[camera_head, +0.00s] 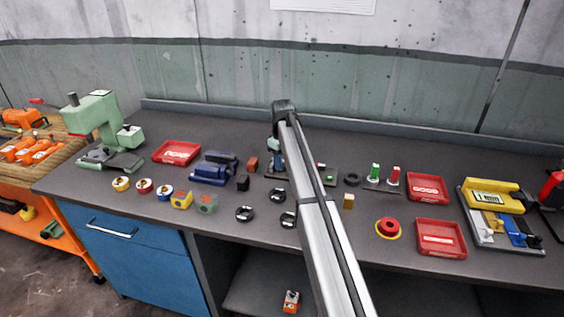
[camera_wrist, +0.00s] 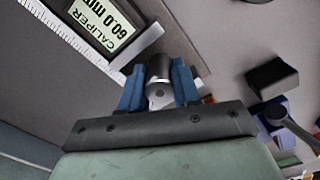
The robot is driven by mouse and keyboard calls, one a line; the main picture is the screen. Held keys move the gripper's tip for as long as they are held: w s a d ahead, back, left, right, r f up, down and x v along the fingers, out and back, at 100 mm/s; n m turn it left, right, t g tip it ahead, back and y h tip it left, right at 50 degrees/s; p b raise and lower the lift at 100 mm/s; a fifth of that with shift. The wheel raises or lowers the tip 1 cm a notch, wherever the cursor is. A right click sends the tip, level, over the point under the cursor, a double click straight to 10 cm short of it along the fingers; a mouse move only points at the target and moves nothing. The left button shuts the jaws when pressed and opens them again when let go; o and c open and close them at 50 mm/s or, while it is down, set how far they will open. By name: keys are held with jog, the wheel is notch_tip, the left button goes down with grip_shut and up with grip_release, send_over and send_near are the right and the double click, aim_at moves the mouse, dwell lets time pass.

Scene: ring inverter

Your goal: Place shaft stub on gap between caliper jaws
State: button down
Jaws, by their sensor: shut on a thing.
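In the wrist view my gripper (camera_wrist: 158,74) has its blue fingers shut on the shaft stub (camera_wrist: 159,68), a short grey metal cylinder. The caliper (camera_wrist: 108,28) is at the upper left of that view, with a display reading 60.0 mm and a white scale bar (camera_wrist: 68,34) running diagonally. The stub is close to the lower right end of the caliper body. The gap between the caliper jaws is not clearly visible, and I cannot tell whether the stub touches a jaw. In the head view my arm hides the stub and most of the caliper.
A black block (camera_wrist: 272,78) and a blue vise lie right of my gripper in the wrist view; the vise (camera_head: 212,172) also shows in the head view. Black rings (camera_head: 245,214) lie near the front edge. Red trays (camera_head: 427,187) stand right, and a green press (camera_head: 96,120) stands left.

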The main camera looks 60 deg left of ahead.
jog(key=c, duration=1.1)
grip_release()
jog(key=shift+f, duration=0.1)
notch_tip(320, 180, up, 12)
